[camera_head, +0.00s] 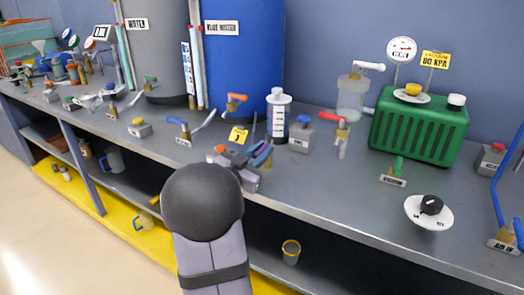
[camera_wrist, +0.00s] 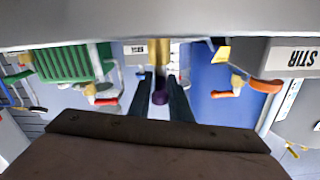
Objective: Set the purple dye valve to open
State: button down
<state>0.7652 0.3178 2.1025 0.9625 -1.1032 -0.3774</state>
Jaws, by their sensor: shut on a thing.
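The purple dye valve shows in the wrist view as a purple handle (camera_wrist: 160,97) below a brass-coloured body (camera_wrist: 158,52). My gripper (camera_wrist: 160,95) has one dark finger on each side of the handle and is shut on it. In the head view my gripper (camera_head: 258,158) is at the front edge of the bench, and a bit of purple (camera_head: 264,150) shows at its fingertips. My gripper and arm hide most of the valve there, and I cannot tell the valve's setting.
A button box marked STIR (camera_wrist: 292,57) is very near in the wrist view. An orange-handled valve (camera_head: 236,100) is on the blue water tank (camera_head: 250,60). A green machine (camera_head: 418,130) stands right.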

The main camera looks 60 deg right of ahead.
aim_at(254, 156)
jog(key=c, duration=1.7)
grip_release()
jog(key=shift+r, duration=0.1)
jog(key=shift+w+a, duration=0.1)
jog(key=shift+a, duration=3.6)
